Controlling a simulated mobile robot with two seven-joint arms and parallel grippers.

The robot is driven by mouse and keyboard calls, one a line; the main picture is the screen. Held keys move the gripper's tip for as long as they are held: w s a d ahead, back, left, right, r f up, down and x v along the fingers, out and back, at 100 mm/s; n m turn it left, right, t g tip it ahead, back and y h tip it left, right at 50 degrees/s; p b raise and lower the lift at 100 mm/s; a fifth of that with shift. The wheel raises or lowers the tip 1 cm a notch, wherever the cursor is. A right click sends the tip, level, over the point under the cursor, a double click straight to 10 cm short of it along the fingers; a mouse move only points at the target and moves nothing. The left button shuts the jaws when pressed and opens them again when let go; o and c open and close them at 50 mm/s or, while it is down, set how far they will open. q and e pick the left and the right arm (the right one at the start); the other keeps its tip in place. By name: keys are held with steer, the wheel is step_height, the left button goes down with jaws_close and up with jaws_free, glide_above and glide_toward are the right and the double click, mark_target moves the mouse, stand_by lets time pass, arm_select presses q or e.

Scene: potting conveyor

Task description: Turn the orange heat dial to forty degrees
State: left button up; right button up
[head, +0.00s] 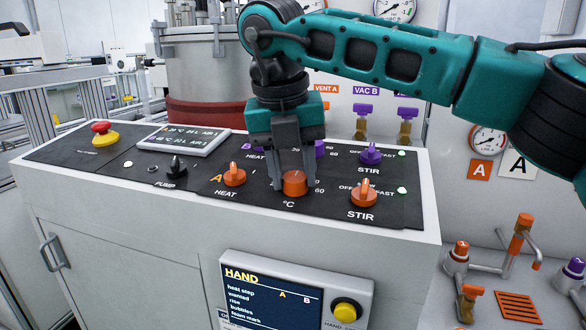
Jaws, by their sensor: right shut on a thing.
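The orange heat dial (294,184) sits on the dark top panel of the control console, above the "°C" mark. Numbers show on the panel to its right, among them 60; the rest of its scale is hidden or too small to read. My right gripper (293,184) reaches down from above and is shut on this dial, one finger on each side. Which way the dial points cannot be made out. My left gripper is not in view.
An orange HEAT knob (235,174) stands left of the dial and an orange STIR knob (364,193) to its right. A purple STIR knob (371,154) is behind. A red stop button (103,132) and a display (184,140) are at the left.

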mark_target(282, 203)
steer(key=o, duration=1.1)
steer(key=shift+c, duration=0.2)
steer(key=shift+r, duration=0.15)
arm_select(q)
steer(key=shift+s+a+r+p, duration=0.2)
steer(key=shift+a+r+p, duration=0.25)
steer(key=shift+p, duration=0.6)
arm_select(e)
steer(key=v, duration=1.2)
steer(key=shift+r, duration=0.3)
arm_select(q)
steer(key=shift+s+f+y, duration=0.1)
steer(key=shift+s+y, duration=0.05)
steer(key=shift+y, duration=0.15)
arm_select(e)
steer(key=shift+s, duration=0.1)
